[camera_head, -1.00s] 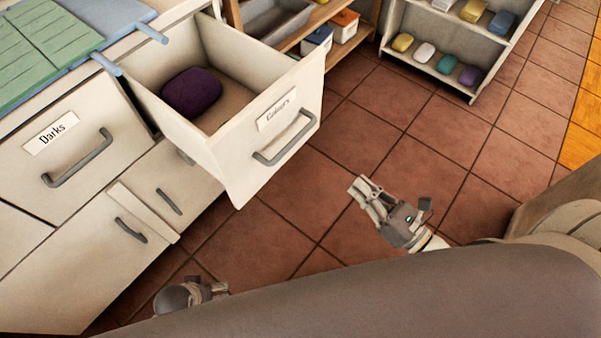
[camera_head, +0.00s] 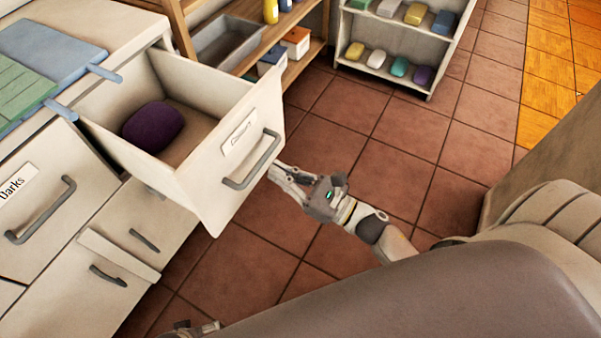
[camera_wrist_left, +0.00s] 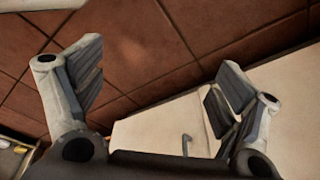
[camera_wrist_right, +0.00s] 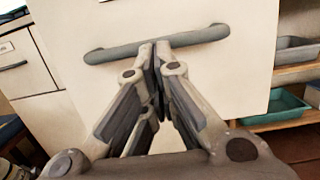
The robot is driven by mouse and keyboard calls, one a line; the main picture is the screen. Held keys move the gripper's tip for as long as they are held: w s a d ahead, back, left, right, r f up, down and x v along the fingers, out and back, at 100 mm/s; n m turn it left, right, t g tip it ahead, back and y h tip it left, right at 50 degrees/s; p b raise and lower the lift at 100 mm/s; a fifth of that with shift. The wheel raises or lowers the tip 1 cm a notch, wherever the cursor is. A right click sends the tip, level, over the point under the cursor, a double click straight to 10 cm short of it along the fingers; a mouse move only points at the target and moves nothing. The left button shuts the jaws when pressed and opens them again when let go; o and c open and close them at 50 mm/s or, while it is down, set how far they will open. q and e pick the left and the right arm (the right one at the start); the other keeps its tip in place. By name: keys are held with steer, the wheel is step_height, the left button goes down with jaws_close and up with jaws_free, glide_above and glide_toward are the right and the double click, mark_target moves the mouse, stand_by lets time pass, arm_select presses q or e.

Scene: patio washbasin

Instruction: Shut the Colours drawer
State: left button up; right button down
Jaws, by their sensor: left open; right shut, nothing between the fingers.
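The Colours drawer (camera_head: 205,190) is pulled well out, with a dark purple bundle (camera_head: 153,127) inside. Its front has a label and a grey bar handle (camera_head: 251,161). My right gripper (camera_head: 273,172) is shut and empty, its tips close to the handle. In the right wrist view the fingertips (camera_wrist_right: 156,45) overlap the handle (camera_wrist_right: 158,43) near its middle; I cannot tell whether they touch. My left gripper (camera_wrist_left: 160,75) is open and empty in the left wrist view, low over the floor; only a bit of it shows at the head view's bottom edge.
The Darks drawer (camera_head: 50,190) is shut to the left. Blue and green folded cloths (camera_head: 55,52) lie on the counter. A wooden shelf (camera_head: 300,62) and a white rack (camera_head: 398,50) with coloured bundles stand behind. The tiled floor (camera_head: 340,160) right of the drawer is clear.

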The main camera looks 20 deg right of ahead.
arm_select(q)
steer(key=shift+s+f, duration=0.15)
steer(key=shift+f, duration=0.15)
arm_select(e)
steer(key=shift+w+a+r, duration=0.1)
steer(key=shift+w+a, duration=0.25)
steer(key=shift+w, duration=0.1)
